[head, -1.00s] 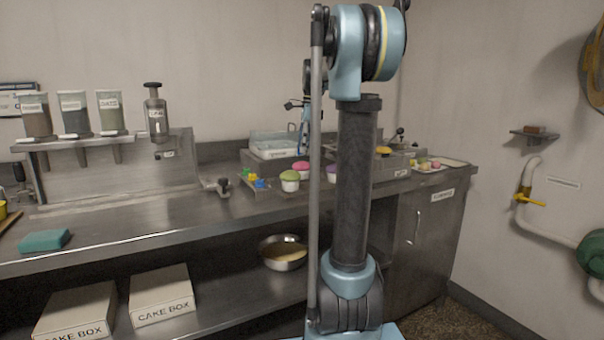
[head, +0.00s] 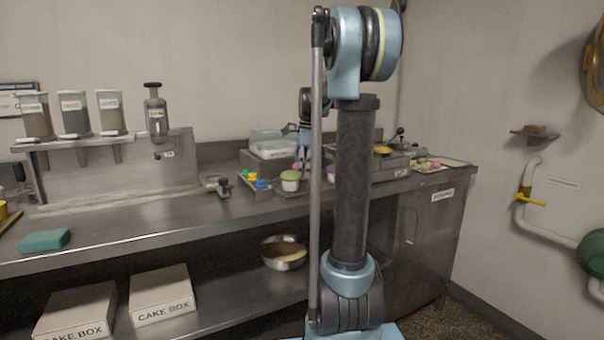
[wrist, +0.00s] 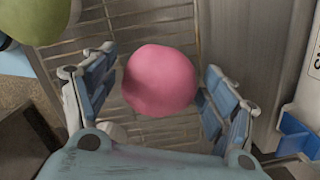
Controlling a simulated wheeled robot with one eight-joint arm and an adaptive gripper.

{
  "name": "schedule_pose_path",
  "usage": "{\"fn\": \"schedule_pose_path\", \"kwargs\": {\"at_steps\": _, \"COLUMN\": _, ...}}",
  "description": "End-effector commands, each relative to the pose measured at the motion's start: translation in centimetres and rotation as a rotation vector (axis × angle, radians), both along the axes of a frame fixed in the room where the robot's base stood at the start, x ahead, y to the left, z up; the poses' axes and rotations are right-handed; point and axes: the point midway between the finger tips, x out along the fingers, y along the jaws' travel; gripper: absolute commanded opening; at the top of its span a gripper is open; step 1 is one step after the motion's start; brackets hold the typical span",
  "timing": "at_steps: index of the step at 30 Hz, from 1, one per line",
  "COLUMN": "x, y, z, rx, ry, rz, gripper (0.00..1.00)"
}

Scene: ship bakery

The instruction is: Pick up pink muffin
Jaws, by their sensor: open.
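The pink muffin (wrist: 160,80) has a rounded pink top and shows in the middle of the wrist view. My gripper (wrist: 158,64) is open, with one blue-padded finger on each side of the muffin. A gap shows on the left side; on the right, the finger is very close and I cannot tell if it touches. In the head view, my gripper (head: 304,160) is down at the back of the counter behind the green muffin (head: 290,177), and the pink muffin is almost wholly hidden there.
The green muffin also shows at the wrist view's upper left (wrist: 40,20), close to my gripper. Small coloured items (head: 256,181) stand left of it. A purple muffin (head: 331,172) is partly hidden by my arm. The counter's left front (head: 150,225) is mostly clear.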

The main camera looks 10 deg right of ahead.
Motion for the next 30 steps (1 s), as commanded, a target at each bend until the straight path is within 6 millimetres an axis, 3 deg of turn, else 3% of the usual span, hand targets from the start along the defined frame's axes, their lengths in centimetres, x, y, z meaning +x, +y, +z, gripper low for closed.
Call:
{"fn": "schedule_pose_path", "kwargs": {"at_steps": 3, "x": 0.0, "y": 0.0, "z": 0.0, "rx": 0.000, "ry": 0.000, "rz": 0.000, "gripper": 0.76}}
{"fn": "schedule_pose_path", "kwargs": {"at_steps": 8, "x": 0.0, "y": -0.1, "z": 0.0, "rx": 0.000, "ry": 0.000, "rz": -0.001, "gripper": 0.42}}
{"fn": "schedule_pose_path", "kwargs": {"at_steps": 9, "x": 0.0, "y": -0.1, "z": 0.0, "rx": 0.000, "ry": 0.000, "rz": -0.001, "gripper": 0.41}}
{"fn": "schedule_pose_path", "kwargs": {"at_steps": 21, "x": 0.0, "y": -0.2, "z": 0.5, "rx": 0.000, "ry": 0.000, "rz": -0.002, "gripper": 0.40}}
{"fn": "schedule_pose_path", "kwargs": {"at_steps": 30, "x": 0.0, "y": -0.2, "z": 4.9, "rx": 0.000, "ry": 0.000, "rz": -0.002, "gripper": 0.40}}
